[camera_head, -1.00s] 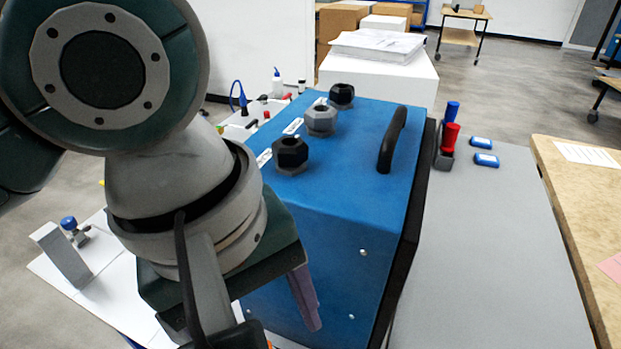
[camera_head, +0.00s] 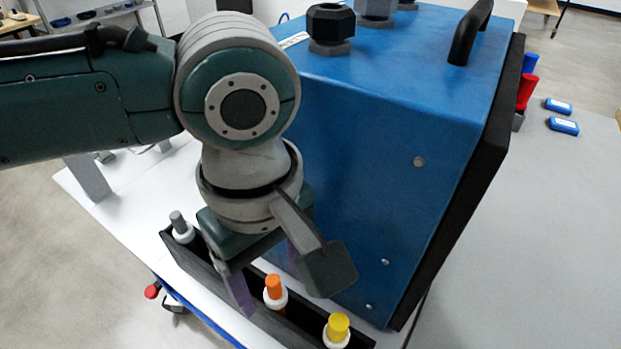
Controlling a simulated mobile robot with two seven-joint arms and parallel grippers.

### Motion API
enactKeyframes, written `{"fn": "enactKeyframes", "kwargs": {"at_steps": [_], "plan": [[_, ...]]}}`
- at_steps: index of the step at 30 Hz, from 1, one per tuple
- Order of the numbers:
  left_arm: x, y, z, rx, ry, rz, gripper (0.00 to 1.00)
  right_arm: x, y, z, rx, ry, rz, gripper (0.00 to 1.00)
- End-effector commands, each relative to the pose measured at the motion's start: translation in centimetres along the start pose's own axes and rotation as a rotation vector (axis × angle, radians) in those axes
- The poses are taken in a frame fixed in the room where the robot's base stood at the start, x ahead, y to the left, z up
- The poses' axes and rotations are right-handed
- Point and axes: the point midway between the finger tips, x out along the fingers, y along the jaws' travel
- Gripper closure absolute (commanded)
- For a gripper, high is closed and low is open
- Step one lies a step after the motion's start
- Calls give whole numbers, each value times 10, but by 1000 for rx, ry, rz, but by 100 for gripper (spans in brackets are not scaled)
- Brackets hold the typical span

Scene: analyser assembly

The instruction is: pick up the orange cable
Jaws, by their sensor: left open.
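The orange cable (camera_head: 273,288) stands upright in a black holder (camera_head: 192,262), showing an orange top and a white collar. It is between a cable with a grey top (camera_head: 179,224) and one with a yellow top (camera_head: 338,327). My left gripper (camera_head: 264,283) points down just above the holder, open, with its purple fingers apart near the orange cable. Part of the far finger is hidden by the dark wrist part. I cannot tell whether the fingers straddle the cable or touch it. My right gripper is not in view.
A large blue analyser box (camera_head: 380,130) with black knobs and a handle stands close behind and right of my left gripper. The holder is on a white table (camera_head: 125,205). A grey surface at the right holds red and blue items (camera_head: 527,85).

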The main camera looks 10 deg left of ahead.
Motion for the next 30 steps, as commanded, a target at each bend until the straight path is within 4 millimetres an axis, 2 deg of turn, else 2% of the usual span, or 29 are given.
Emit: {"fn": "enactKeyframes", "kwargs": {"at_steps": [3,11,30], "plan": [[15,0,0,1,1,-1,31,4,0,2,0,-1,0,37],[17,0,0,2,0,2,31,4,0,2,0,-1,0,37],[16,0,0,2,0,2,100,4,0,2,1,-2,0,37]]}}
